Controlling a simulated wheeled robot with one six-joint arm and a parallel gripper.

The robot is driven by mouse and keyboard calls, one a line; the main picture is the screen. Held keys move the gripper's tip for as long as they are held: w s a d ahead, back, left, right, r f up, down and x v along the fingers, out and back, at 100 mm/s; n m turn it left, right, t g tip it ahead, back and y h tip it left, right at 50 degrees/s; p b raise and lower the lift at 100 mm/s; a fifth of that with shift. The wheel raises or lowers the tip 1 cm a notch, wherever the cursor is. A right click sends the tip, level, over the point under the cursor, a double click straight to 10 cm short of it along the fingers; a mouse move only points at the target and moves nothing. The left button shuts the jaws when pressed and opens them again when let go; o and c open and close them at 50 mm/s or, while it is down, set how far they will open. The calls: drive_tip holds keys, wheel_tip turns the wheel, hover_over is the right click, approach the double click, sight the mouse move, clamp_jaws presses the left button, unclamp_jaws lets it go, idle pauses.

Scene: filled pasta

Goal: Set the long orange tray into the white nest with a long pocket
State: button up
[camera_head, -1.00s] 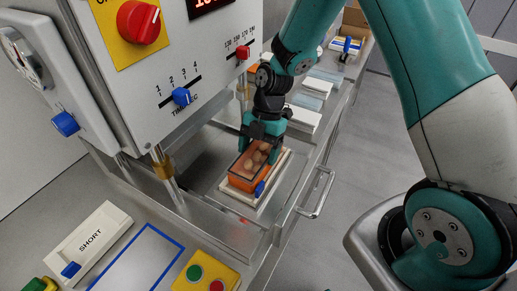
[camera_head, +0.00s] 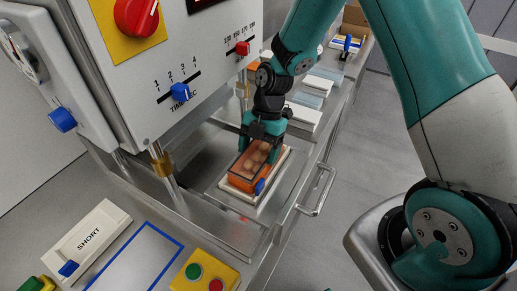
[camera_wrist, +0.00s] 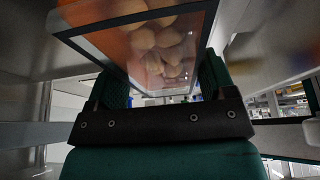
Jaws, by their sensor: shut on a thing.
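The long orange tray (camera_head: 241,183) holds several round brownish pieces of pasta under a clear cover. It is at the white nest (camera_head: 236,194), which shows as a pale rim around the tray's lower edge. The tray looks low and roughly lined up with the nest. I cannot tell whether it rests fully in the pocket, which the tray hides. My gripper (camera_head: 262,150) is shut on the tray near its far end, with fingers at its sides. The wrist view shows the tray (camera_wrist: 90,14) between the fingers, its pasta seen through the cover.
The nest stands on a metal platform (camera_head: 228,228) under the machine with its red and blue knobs. A metal post (camera_head: 167,180) stands at left. A white block marked SHORT (camera_head: 92,237) and a yellow button box (camera_head: 203,273) are in front. White pieces lie behind the gripper.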

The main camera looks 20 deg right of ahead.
drive_tip(key=o, duration=1.1)
drive_tip(key=b+v, duration=0.2)
drive_tip(key=v, duration=1.5)
drive_tip(key=shift+r+b, duration=0.25)
drive_tip(key=shift+b, duration=0.1)
drive_tip(key=s+a+r+m+t, duration=0.1)
drive_tip(key=s+a+m, duration=0.4)
drive_tip(key=s+m, duration=0.4)
drive_tip(key=s+a+r+m+t, duration=0.1)
drive_tip(key=s+a+r+m, duration=0.1)
drive_tip(key=s+a+m, duration=0.3)
drive_tip(key=s+m, duration=0.4)
drive_tip(key=s, duration=0.5)
drive_tip(key=shift+a+r+t, duration=0.3)
drive_tip(key=shift+a+t, duration=0.1)
